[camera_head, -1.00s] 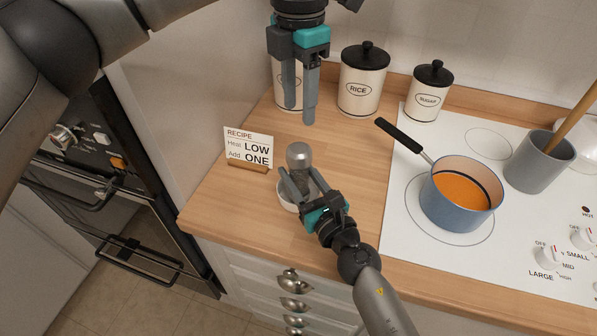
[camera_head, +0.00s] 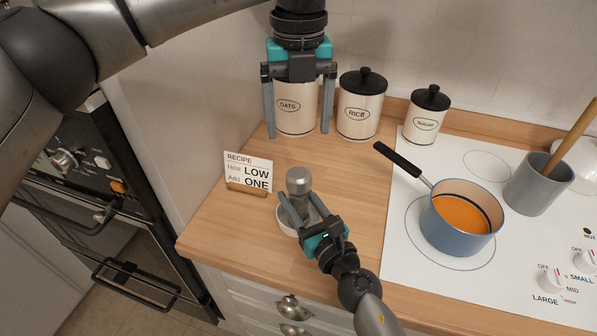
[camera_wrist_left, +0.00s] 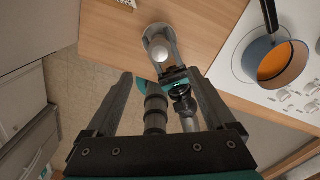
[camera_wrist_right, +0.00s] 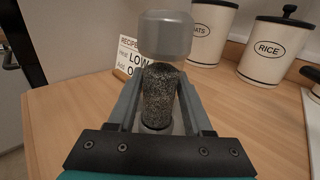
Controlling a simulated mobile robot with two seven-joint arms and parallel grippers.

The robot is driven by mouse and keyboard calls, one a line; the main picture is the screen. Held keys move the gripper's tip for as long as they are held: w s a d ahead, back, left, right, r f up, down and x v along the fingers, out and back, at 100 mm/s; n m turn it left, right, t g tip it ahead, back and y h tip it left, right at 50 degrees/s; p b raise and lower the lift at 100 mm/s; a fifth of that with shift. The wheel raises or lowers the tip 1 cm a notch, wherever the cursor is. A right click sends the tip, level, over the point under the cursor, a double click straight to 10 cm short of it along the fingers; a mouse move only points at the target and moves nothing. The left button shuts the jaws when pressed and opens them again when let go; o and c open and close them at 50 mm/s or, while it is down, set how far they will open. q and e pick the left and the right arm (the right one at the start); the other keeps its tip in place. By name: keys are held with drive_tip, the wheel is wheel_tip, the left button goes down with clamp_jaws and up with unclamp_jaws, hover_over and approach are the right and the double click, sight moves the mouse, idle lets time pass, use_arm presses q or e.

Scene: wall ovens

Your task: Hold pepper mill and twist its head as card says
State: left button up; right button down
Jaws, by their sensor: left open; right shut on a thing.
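The pepper mill (camera_head: 299,183) has a grey metal head and a clear body with dark peppercorns, best seen in the right wrist view (camera_wrist_right: 160,95). It stands upright on a round pale dish (camera_head: 287,221) on the wooden counter. My right gripper (camera_head: 296,212) is shut around the mill's body, below the head. My left gripper (camera_head: 298,134) is open and empty, pointing down above the mill, in front of the oats canister. In the left wrist view the mill's head (camera_wrist_left: 159,54) shows beyond the fingers. The recipe card (camera_head: 248,172) reads Heat LOW, Add ONE.
Canisters of oats (camera_head: 294,108), rice (camera_head: 361,108) and sugar (camera_head: 426,117) stand at the back. A blue pot (camera_head: 455,238) of orange soup is on the white hob (camera_head: 405,240), its black handle (camera_head: 398,162) pointing toward the canisters. A grey utensil crock (camera_head: 533,188) is at right.

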sight(299, 173)
use_arm(q)
wheel_tip(299, 173, down, 12)
drive_tip(key=n, duration=0.3)
drive_tip(key=shift+r+n, duration=0.15)
drive_tip(key=shift+n, duration=0.25)
drive_tip(key=c, duration=1.4)
drive_tip(key=shift+m, duration=0.4)
